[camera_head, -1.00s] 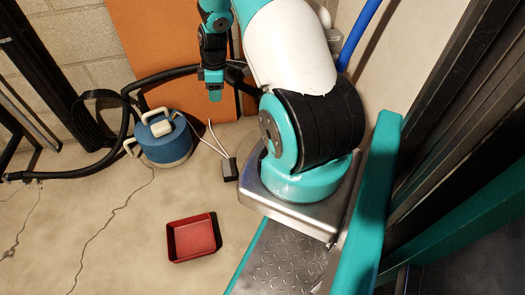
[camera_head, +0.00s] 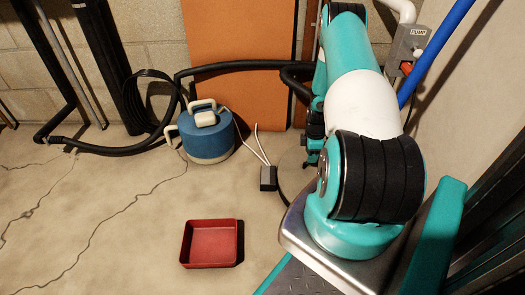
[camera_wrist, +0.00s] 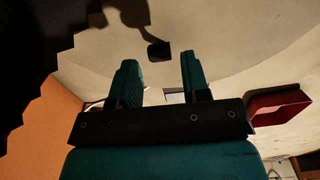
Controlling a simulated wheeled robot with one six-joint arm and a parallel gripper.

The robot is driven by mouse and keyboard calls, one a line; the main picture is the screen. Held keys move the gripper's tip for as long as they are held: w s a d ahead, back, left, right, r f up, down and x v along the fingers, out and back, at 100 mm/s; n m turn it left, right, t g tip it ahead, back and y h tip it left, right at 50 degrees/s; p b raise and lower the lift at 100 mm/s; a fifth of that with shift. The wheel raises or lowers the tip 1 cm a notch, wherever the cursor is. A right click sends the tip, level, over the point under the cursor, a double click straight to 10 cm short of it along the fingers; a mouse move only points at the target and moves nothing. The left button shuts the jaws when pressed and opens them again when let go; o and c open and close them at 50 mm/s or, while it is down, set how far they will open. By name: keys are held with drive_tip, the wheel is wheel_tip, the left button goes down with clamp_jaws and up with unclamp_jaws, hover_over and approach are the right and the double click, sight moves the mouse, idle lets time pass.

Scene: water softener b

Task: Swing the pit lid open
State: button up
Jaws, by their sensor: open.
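A round grey disc in the floor, which looks like the pit lid (camera_head: 291,173), shows in the head view at the foot of the orange panel. My arm hides its right part, and I see no handle on it. My gripper (camera_wrist: 160,80) shows in the wrist view with its two teal fingers apart and nothing clearly held between them. A pale curved surface lies beyond the fingers; I cannot tell whether it is lid or floor. In the head view my arm reaches down beside the disc, and its fingertips are hidden.
A small black box (camera_head: 268,178) with pale cables lies left of the disc. A blue canister (camera_head: 207,138) and black hose (camera_head: 225,66) are further left. A red tray (camera_head: 209,243) is on the floor in front. An orange panel (camera_head: 240,60) stands behind.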

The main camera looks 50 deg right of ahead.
wheel_tip(320, 180, down, 4)
drive_tip(key=shift+r+b, duration=0.25)
drive_tip(key=shift+b, duration=0.8)
drive_tip(key=shift+r+p, duration=0.25)
drive_tip(key=shift+p, duration=0.05)
drive_tip(key=shift+c, duration=1.3)
drive_tip(key=c, duration=0.4)
drive_tip(key=shift+o, duration=0.2)
drive_tip(key=shift+r, duration=0.1)
drive_tip(key=shift+r, duration=0.1)
drive_tip(key=r+p, duration=0.1)
drive_tip(key=w+a+r+p, duration=0.1)
drive_tip(key=r+p, duration=0.1)
drive_tip(key=shift+w+a, duration=0.1)
drive_tip(key=shift+w, duration=0.1)
drive_tip(key=shift+w+a+r+p, duration=0.1)
drive_tip(key=shift+w+r+p, duration=0.05)
drive_tip(key=shift+p, duration=0.15)
drive_tip(key=shift+r, duration=0.1)
